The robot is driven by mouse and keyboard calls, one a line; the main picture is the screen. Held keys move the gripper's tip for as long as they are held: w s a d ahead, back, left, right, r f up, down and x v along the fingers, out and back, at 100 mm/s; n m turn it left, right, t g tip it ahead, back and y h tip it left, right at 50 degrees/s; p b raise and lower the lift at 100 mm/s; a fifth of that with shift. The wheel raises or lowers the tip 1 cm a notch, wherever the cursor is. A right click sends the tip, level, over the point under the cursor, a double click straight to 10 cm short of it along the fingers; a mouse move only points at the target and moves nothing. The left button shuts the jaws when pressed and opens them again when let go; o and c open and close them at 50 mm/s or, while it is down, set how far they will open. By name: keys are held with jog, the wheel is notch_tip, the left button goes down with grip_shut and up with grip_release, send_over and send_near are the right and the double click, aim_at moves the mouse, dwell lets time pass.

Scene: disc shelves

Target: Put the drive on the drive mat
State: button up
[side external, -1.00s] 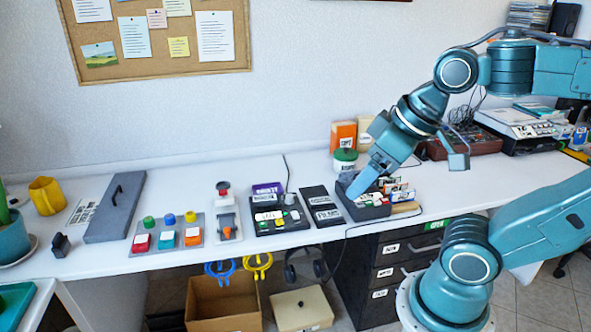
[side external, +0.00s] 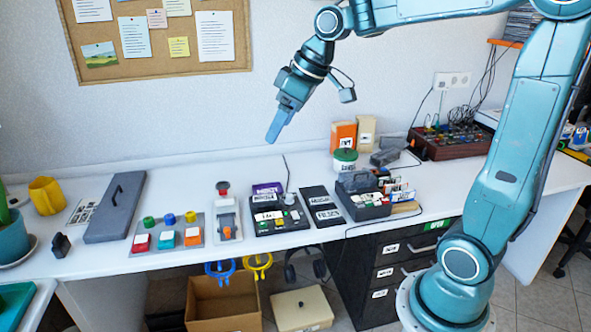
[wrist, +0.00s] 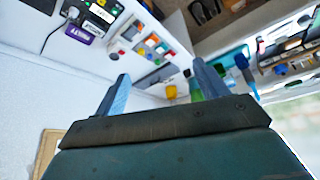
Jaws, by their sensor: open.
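I cannot make out for sure which thing is the drive or the drive mat, since the labels are too small. A purple labelled item (side external: 268,188) lies behind the black button panel (side external: 262,228); it also shows in the wrist view (wrist: 79,36). A dark open box (side external: 368,211) holding small cards stands farther right. My gripper (side external: 274,138) is raised in front of the wall, above the back of the desk. In the wrist view its fingers (wrist: 160,86) are apart with nothing between them.
A white tub with a green lid (side external: 344,161) and an orange box (side external: 343,136) stand at the back. A grey plate with coloured buttons (side external: 168,246), a long grey handled slab (side external: 116,207) and a yellow mug (side external: 46,195) are at left. The back left desk is clear.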

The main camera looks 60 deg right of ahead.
jog(key=w+d+f+n+y, duration=0.1)
jog(key=w+d+f, duration=0.4)
jog(key=w+d, duration=0.25)
jog(key=w+d+f+n+y, duration=0.1)
jog(key=w+d+f+n, duration=0.1)
jog(key=w+d+f, duration=0.45)
jog(key=w+d+f+n+t+y, duration=0.1)
jog(key=d+f+n+y, duration=0.1)
jog(key=d+f, duration=1.4)
notch_tip(320, 180, down, 2)
jog(key=shift+d+f+y, duration=0.1)
jog(key=shift+d+y, duration=0.05)
jog(key=shift+y, duration=0.15)
send_near(265, 199)
jog(key=shift+d+x, duration=0.25)
jog(key=shift+x, duration=1.1)
jog(key=shift+w+f, duration=0.1)
jog(key=shift+f, duration=0.1)
